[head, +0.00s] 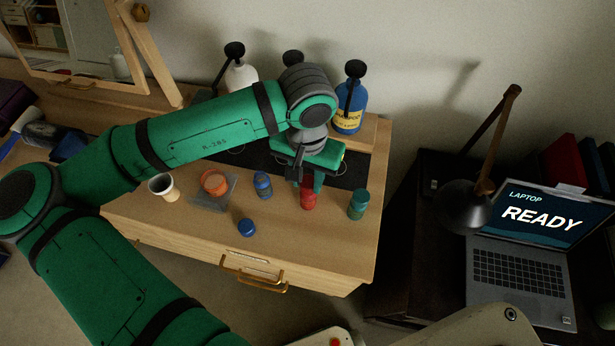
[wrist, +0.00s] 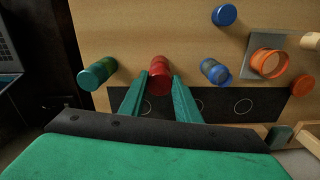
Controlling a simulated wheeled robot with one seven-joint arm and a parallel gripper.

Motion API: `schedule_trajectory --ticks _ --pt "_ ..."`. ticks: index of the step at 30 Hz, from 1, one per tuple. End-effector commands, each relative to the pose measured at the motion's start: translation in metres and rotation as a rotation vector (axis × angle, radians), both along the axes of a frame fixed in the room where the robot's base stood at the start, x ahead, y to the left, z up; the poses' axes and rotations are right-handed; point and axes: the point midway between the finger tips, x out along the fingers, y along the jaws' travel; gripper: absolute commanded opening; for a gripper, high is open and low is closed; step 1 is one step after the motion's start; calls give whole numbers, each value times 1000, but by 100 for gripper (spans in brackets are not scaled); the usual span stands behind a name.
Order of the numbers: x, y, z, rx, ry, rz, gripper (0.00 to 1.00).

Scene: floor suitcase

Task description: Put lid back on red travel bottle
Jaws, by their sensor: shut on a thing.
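The red travel bottle (head: 308,202) stands upright near the right front of the wooden dresser top. It also shows in the wrist view (wrist: 160,62). My gripper (head: 307,181) points down over it. In the wrist view, its two green fingers (wrist: 159,80) flank the darker red lid (wrist: 158,87) and are shut on it. The lid lines up with the bottle at its top. I cannot tell whether it is fully seated. The fingers partly hide the lid in the head view.
A teal bottle (head: 357,205) stands close on the right. A blue bottle (head: 263,186), a blue cap (head: 247,228) and an orange container (head: 214,182) on a grey tray (head: 226,203) are left. Pump bottles (head: 347,118) stand behind. The front right dresser top is clear.

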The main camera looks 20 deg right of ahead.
Motion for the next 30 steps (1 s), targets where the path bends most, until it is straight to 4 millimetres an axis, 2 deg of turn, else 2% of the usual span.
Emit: schedule_trajectory --ticks 12,13,15,21,22,24,30 --pt "0 0 0 0 0 0 9" --pt "0 0 0 0 0 0 34" --pt "0 0 0 0 0 0 51" --pt "0 0 0 0 0 0 51" --pt "0 0 0 0 0 0 54" --pt "0 0 0 0 0 0 70" --pt "0 0 0 0 0 0 70"
